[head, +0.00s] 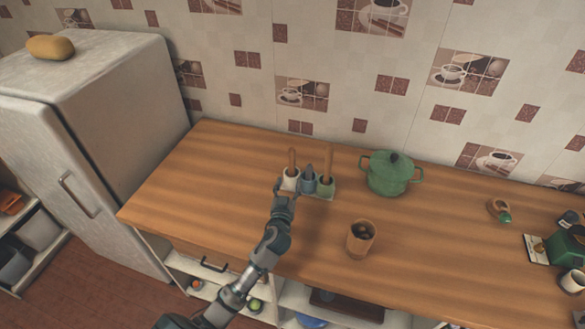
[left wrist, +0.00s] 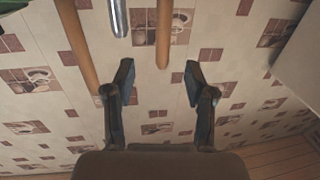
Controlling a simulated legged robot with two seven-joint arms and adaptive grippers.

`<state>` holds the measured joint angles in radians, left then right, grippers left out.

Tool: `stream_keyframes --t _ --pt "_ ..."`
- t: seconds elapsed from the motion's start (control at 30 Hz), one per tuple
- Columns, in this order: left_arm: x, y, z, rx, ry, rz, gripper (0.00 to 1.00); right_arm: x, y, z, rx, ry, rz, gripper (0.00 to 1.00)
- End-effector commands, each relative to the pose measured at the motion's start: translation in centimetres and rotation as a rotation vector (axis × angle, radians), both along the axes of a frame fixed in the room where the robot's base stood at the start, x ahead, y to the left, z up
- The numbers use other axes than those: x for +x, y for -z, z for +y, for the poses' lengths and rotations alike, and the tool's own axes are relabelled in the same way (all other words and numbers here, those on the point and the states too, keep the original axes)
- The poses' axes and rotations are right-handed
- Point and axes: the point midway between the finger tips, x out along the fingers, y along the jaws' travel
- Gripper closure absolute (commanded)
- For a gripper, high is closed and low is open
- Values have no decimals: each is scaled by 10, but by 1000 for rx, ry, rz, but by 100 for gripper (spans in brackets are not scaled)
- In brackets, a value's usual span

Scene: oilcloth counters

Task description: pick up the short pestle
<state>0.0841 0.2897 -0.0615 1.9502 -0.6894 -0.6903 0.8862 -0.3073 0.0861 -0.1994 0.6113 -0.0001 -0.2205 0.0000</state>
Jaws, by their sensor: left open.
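A small holder (head: 322,195) stands on the wooden counter with a white, a blue-grey and a green cup. A shorter wooden pestle (head: 292,162) stands upright in the white cup at left; a longer wooden one (head: 329,162) stands in the green cup. A grey item (head: 309,174) sits between them. My left gripper (head: 284,188) is open and empty, just in front of the white cup. In the left wrist view, which looks upside down, the short pestle's shaft (left wrist: 165,32) ends between the open fingertips (left wrist: 159,76), apart from both. The longer shaft (left wrist: 80,45) lies left.
A green lidded pot (head: 390,175) stands just right of the holder. A wooden cup (head: 361,240) with dark contents is nearer the front edge. A fridge (head: 120,105) stands at left. The counter's left end is clear.

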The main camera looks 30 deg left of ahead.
Motion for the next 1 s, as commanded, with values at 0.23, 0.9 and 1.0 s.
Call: stream_keyframes --t 0.23,0.9,1.0 --pt "48 -1 20 2 0 1 45 5 -6 -1 0 0 -8 60" --pt "105 -8 47 0 1 1 45 13 -16 9 12 2 -19 60" --pt "105 -8 47 0 1 1 45 13 -16 7 9 1 -20 60"
